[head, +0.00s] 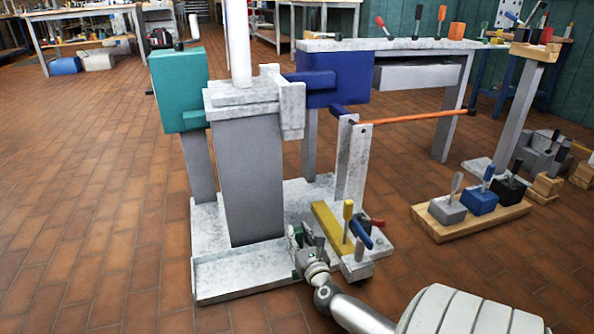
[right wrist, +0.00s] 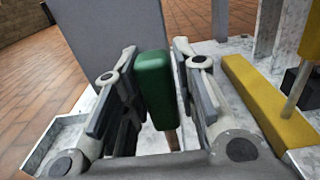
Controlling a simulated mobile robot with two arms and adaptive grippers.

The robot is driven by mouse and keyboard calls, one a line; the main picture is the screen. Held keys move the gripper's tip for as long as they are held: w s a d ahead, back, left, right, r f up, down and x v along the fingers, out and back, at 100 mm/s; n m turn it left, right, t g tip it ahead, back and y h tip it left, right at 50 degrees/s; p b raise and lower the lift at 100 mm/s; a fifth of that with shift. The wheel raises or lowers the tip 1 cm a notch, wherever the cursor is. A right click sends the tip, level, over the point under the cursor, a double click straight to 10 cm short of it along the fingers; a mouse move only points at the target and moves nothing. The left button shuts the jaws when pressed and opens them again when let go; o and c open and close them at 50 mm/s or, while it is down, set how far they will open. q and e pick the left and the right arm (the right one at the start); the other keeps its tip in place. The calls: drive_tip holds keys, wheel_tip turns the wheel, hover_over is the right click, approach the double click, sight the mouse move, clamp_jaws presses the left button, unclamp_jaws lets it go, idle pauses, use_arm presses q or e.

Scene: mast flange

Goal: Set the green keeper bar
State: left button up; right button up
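The green keeper bar (right wrist: 153,88) stands out between the fingers of my right gripper (right wrist: 156,75) in the right wrist view. The fingers lie against its two sides, and a short brown piece shows at its lower end. In the head view my right gripper (head: 306,240) is low over the front of the pale base plate (head: 240,274), right of the grey column (head: 247,180). Only a small bit of green shows there, the rest hidden by the fingers. My left gripper is not in view.
A yellow bar (head: 330,228) with an upright handle lies just right of my gripper, by a blue-handled tool (head: 362,234). An orange rod (head: 415,117) reaches right from a pale post (head: 352,165). A wooden board (head: 480,218) with several blocks stands on the floor at right.

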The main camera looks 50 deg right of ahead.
drive_tip(key=o, duration=0.3)
drive_tip(key=shift+s+d, duration=0.2)
drive_tip(key=shift+d, duration=0.05)
drive_tip(key=shift+a, duration=0.1)
drive_tip(key=shift+a, duration=0.15)
drive_tip(key=v, duration=1.1)
drive_tip(key=shift+s+a, duration=0.2)
drive_tip(key=shift+s, duration=0.15)
